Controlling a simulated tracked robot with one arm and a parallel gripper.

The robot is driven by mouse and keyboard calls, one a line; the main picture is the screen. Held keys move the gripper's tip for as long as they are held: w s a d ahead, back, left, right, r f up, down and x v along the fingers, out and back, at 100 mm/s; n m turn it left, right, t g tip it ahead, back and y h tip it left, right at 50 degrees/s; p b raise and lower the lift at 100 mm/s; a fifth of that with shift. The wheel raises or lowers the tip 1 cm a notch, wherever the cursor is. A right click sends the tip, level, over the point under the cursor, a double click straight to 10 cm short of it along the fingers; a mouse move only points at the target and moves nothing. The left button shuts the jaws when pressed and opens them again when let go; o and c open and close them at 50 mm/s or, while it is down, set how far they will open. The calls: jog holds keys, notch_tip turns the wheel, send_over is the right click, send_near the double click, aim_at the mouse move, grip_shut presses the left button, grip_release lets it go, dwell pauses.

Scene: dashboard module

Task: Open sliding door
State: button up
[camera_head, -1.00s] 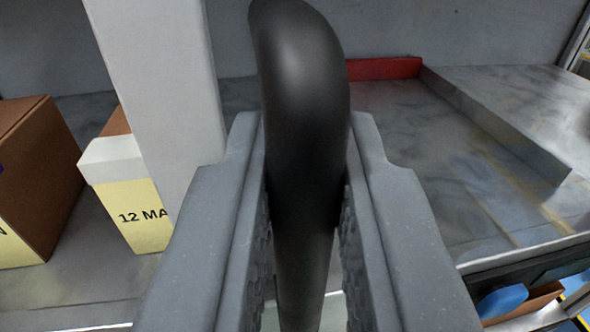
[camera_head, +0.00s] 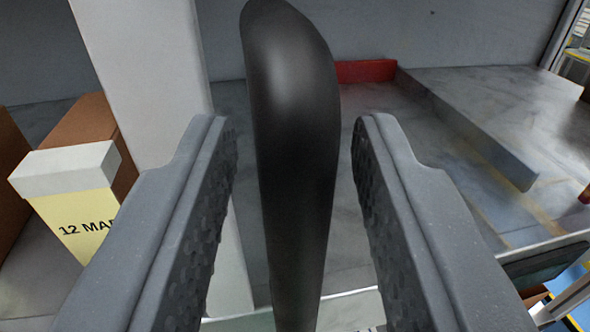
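A black curved handle (camera_head: 290,130) stands upright in the middle of the view, its rounded top near the upper edge. My gripper (camera_head: 292,130) is open, with one grey textured finger on each side of the handle. A gap shows between the handle and each finger, so neither touches it. A white post (camera_head: 165,90) rises behind the left finger; I cannot tell whether it belongs to the door. The lower end of the handle runs out of the bottom of the view.
A box with a yellow "12 MA" label (camera_head: 75,225) and a white top stands at left, beside brown boxes (camera_head: 88,122). A red block (camera_head: 365,71) lies at the back wall. A low grey ledge (camera_head: 490,110) is at right. The floor behind the handle is clear.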

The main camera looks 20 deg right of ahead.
jog(key=shift+s, duration=0.1)
jog(key=b+v, duration=0.1)
jog(key=v, duration=1.2)
jog(key=shift+s+a, duration=0.15)
jog(key=shift+s, duration=0.15)
jog(key=w+a+f+n+y, duration=0.1)
jog(key=a+f+n+y, duration=0.1)
jog(key=a+f, duration=0.3)
jog(key=w+a+f+n+g+y, duration=0.1)
jog(key=a+f+y, duration=0.3)
jog(key=f, duration=0.7)
jog(key=shift+w+a+n+g, duration=0.3)
jog(key=shift+w+a+n, duration=0.2)
jog(key=shift+w, duration=0.2)
jog(key=shift+d, duration=0.1)
dwell(0.3)
dwell(3.4)
